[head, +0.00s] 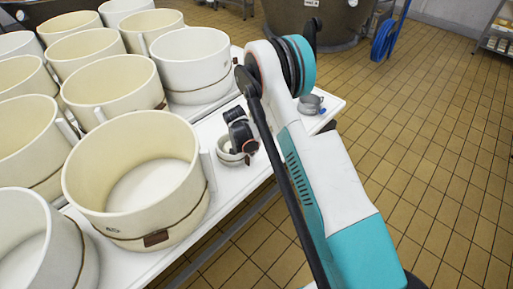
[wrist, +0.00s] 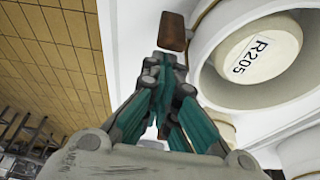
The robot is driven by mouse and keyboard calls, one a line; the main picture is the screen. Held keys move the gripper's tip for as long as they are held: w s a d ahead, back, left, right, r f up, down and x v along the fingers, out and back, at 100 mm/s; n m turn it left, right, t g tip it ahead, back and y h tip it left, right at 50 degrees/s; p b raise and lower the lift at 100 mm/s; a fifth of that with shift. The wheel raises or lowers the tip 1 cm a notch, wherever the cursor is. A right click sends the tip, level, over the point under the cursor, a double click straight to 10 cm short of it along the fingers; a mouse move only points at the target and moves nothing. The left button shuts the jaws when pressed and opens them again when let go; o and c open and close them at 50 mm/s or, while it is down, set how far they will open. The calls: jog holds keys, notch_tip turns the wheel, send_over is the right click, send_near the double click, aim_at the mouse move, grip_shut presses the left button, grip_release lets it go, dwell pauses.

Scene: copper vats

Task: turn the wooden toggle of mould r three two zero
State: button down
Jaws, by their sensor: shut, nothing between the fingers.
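In the wrist view my gripper (wrist: 170,62) is shut and empty, its teal fingers together. A brown wooden toggle (wrist: 172,32) stands just past the fingertips; whether they touch it I cannot tell. It seems to sit at the edge of a white mould, whose number is not readable. I cannot read R320 on any mould.
A round cream piece labelled R205 (wrist: 253,55) is at the right of the wrist view. Several other cream moulds (head: 110,85) crowd the white table (head: 120,268). A small grey pot (head: 310,104) stands near the table's end. The tiled floor (head: 430,150) at right is clear.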

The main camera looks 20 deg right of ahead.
aim_at(247, 157)
jog(key=shift+s+a, duration=0.15)
jog(key=shift+a, duration=0.1)
jog(key=shift+s+a+r, duration=0.15)
jog(key=shift+s+a, duration=0.05)
jog(key=shift+a, duration=0.15)
dwell(0.5)
jog(key=shift+s+a+r, duration=0.1)
jog(key=shift+a, duration=0.15)
jog(key=shift+s+a+r, duration=0.1)
jog(key=shift+s+a, duration=0.3)
jog(key=shift+a, duration=0.35)
jog(key=shift+s+a+f, duration=0.2)
jog(key=shift+s+a, duration=0.15)
jog(key=shift+a, duration=0.35)
jog(key=shift+s+a+f, duration=0.3)
jog(key=shift+a+f, duration=0.05)
jog(key=shift+a, duration=0.15)
jog(key=shift+r, duration=0.15)
